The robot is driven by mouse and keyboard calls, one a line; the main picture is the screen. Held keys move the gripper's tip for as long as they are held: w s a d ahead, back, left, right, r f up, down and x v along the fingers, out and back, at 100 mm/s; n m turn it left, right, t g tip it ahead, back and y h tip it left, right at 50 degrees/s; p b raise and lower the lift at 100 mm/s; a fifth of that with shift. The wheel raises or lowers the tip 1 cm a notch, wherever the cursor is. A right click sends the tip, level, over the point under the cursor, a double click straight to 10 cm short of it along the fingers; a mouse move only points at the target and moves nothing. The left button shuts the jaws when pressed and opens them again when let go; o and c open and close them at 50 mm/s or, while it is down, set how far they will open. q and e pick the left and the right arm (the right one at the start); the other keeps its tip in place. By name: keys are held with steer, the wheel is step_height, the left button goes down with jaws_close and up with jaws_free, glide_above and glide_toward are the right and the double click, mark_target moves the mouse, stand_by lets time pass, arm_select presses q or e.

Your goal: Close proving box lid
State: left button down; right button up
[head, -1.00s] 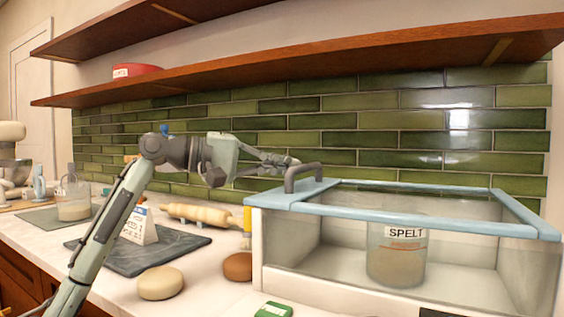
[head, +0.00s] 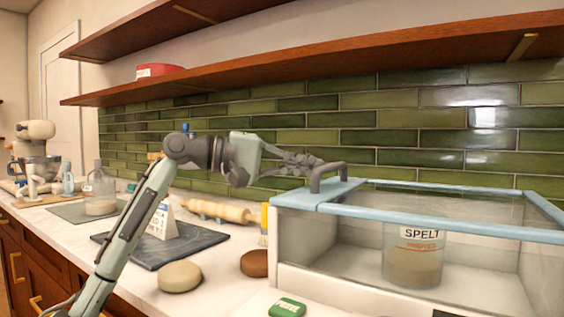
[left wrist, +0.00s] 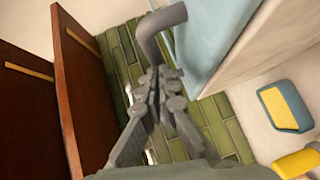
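The proving box (head: 330,295) is a clear-walled box at the right of the head view, with a light blue frame (head: 430,226) along its top. A grey U-shaped lid handle (head: 316,180) stands on the frame's left end. The handle also shows in the left wrist view (left wrist: 150,38). My left gripper (head: 320,163) is at the handle's top, with its fingers close together around the bar. In the left wrist view the fingertips (left wrist: 158,76) partly hide the bar. I cannot tell whether the lid fully covers the box. My right gripper is not in view.
A jar labelled SPELT (head: 412,262) stands inside the box. A wooden shelf (head: 300,78) runs above.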

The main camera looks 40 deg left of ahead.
arm_select(q)
steer(key=v, duration=1.1)
steer(key=shift+s+a, duration=0.15)
steer(key=shift+a, duration=0.05)
steer(key=shift+r, duration=0.1)
